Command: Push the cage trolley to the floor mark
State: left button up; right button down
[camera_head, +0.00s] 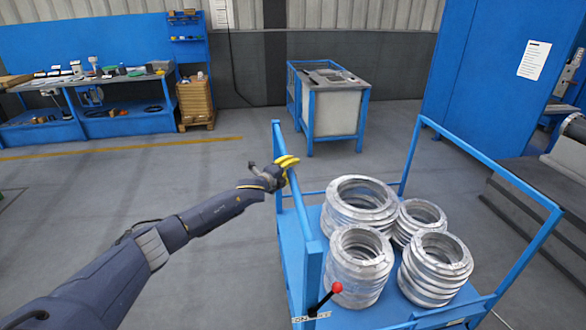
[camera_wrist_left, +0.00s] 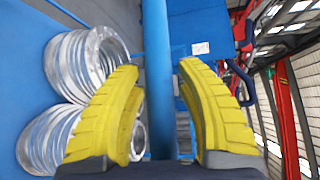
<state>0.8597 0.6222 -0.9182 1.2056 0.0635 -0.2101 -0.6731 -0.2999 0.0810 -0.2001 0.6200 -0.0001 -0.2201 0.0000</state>
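The blue trolley (camera_head: 310,262) stands at the lower right in the head view, with open blue rail frames and several stacks of metal rings on its deck. My left gripper (camera_head: 288,168), with yellow fingers, is at the trolley's left top rail. In the left wrist view the blue bar (camera_wrist_left: 159,85) runs between the two yellow fingers (camera_wrist_left: 162,68). They are apart, with narrow gaps beside the bar, so the gripper looks open around it. My right gripper is not in view. I cannot make out a clear floor mark; a yellow line (camera_head: 120,148) crosses the floor at left.
A grey-topped blue cabinet cart (camera_head: 335,112) stands behind the trolley. A blue workbench (camera_head: 90,120) and stacked boxes (camera_head: 195,100) line the back left. A tall blue cabinet (camera_head: 490,75) and dark steps (camera_head: 545,200) are at right. Floor left of the trolley is clear.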

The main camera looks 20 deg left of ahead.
pick_arm(q)
jog(key=shift+o, duration=0.9)
jog(key=shift+d+r, duration=0.1)
jog(key=shift+d, duration=0.05)
jog(key=shift+s+d, duration=0.1)
jog(key=shift+d, duration=0.05)
jog(key=shift+s, duration=0.5)
jog(key=a+v, duration=0.1)
jog(key=v, duration=1)
